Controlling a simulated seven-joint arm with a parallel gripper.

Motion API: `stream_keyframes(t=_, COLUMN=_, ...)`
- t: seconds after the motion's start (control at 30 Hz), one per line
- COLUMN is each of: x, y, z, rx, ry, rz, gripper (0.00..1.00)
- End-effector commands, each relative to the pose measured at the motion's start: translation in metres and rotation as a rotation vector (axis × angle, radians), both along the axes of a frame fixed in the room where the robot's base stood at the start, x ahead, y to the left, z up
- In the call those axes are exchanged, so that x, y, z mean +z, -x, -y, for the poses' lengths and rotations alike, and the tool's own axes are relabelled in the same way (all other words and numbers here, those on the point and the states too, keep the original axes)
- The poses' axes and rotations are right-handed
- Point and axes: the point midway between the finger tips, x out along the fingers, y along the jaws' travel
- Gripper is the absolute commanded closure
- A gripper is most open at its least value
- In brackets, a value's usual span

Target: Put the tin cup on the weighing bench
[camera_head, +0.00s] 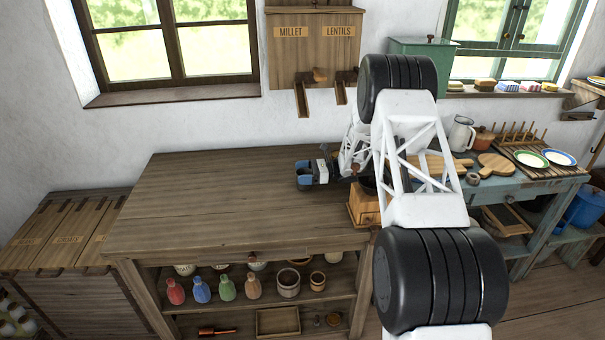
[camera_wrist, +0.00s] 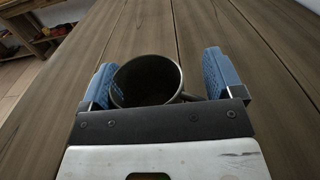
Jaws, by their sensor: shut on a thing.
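The tin cup (camera_wrist: 150,78), dark grey with a round open rim and a side handle, is between the two blue fingers of my gripper (camera_wrist: 160,76) in the wrist view. My gripper is shut on it; the handle points toward the right finger. In the head view my gripper (camera_head: 305,175) is over the back right part of the brown wooden bench (camera_head: 220,200), which I take to be the weighing bench. The cup is hardly visible there. I cannot tell whether its base touches the bench top.
A small wooden box (camera_head: 364,208) stands at the bench's right end, partly behind my arm. Wooden chutes (camera_head: 302,98) hang on the wall above. The bench's left and middle are clear. A teal table (camera_head: 530,185) with boards and plates stands at right.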

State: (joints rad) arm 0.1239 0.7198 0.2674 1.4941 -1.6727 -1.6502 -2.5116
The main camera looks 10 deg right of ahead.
Motion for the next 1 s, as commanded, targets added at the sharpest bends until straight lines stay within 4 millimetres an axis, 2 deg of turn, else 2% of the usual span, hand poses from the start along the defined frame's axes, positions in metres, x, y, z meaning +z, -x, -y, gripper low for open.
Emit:
stream_keyframes(t=0.37, x=-0.002, y=0.000, z=0.000, rx=0.000, ry=0.000, rz=0.001, gripper=0.37)
stream_keyframes(t=0.4, x=-0.002, y=0.000, z=0.000, rx=0.000, ry=0.000, rz=0.001, gripper=0.10)
stream_keyframes(t=0.47, x=-0.002, y=0.000, z=0.000, rx=0.000, ry=0.000, rz=0.001, gripper=0.01)
stream_keyframes(t=0.83, x=0.002, y=0.000, z=0.000, rx=0.000, ry=0.000, rz=0.001, gripper=0.00)
stream_keyframes(t=1.0, x=0.001, y=-0.001, z=0.014, rx=-0.002, ry=0.000, rz=0.001, gripper=0.00)
